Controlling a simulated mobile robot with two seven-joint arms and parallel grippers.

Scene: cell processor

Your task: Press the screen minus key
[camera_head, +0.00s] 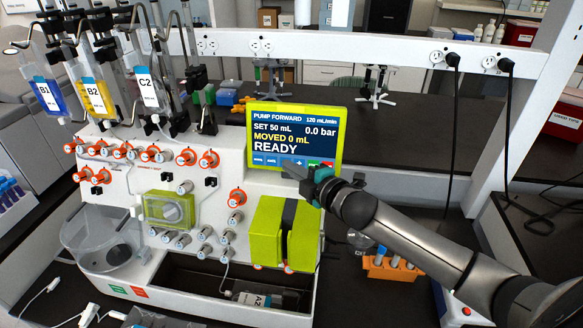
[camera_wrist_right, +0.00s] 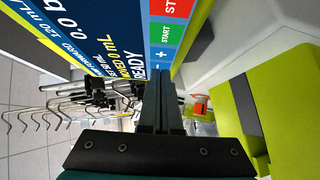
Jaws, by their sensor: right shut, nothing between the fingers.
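The screen (camera_head: 293,132) has a lime-green frame and reads SET 50 mL, MOVED 0 mL, READY; it also fills the upper left of the wrist view (camera_wrist_right: 85,30). Its bottom row holds small keys. The plus key (camera_wrist_right: 160,58) shows in the wrist view, with green and red keys beyond it. The minus key is hidden behind my fingertips. My right gripper (camera_head: 287,167) is shut and empty, its fingertips at the screen's lower edge beside the plus key; they also show in the wrist view (camera_wrist_right: 162,75). I cannot tell whether they touch. My left gripper is not in view.
Below the screen stands a lime-green block (camera_head: 268,232) on the white processor (camera_head: 150,250) with orange and grey knobs. Bags on hooks hang at the upper left. An orange rack (camera_head: 390,268) stands right of the machine, under my right arm. The dark bench behind is mostly clear.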

